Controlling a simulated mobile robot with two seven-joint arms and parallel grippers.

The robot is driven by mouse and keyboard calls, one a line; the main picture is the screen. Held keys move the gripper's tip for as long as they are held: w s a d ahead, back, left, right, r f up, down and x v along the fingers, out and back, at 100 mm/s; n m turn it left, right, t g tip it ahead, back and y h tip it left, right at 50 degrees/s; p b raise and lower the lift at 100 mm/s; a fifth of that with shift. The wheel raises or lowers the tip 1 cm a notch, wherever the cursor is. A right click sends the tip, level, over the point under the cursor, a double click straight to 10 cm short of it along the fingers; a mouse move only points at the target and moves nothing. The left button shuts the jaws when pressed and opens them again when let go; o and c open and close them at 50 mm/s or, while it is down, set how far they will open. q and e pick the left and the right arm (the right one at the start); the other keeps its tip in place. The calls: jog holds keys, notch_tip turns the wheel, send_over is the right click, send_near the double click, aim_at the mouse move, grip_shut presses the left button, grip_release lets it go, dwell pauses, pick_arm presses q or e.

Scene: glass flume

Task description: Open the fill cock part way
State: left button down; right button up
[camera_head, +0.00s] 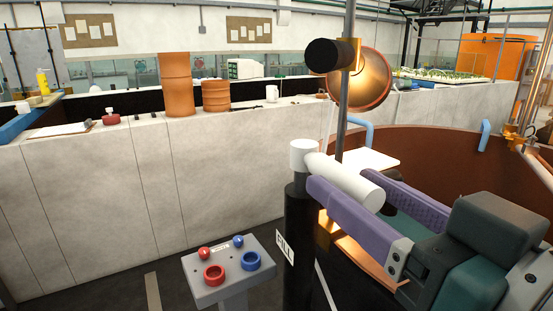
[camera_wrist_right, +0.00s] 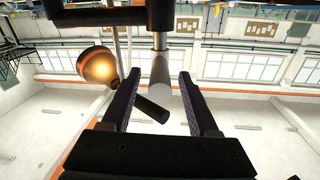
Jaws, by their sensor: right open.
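The fill cock is a black post (camera_head: 299,250) with a white "FILL" label (camera_head: 285,250) and a white cap (camera_head: 303,153). A white cylindrical lever (camera_head: 345,184) sticks out from the cap to the right, roughly level. My right gripper (camera_head: 338,171) is open, its two purple fingers on either side of the lever. In the right wrist view the lever (camera_wrist_right: 161,70) shows between the fingertips, with a visible gap to at least the left finger. Whether the right finger touches it I cannot tell. My left gripper is not in view.
A grey button box (camera_head: 233,268) stands left of the post. A large copper-brown tub (camera_head: 440,150) lies to the right. A pale wall (camera_head: 150,200) runs behind.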

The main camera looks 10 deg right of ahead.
aim_at(325, 169)
jog(key=x, duration=0.5)
jog(key=shift+w, duration=0.15)
grip_shut()
dwell(0.4)
dwell(0.9)
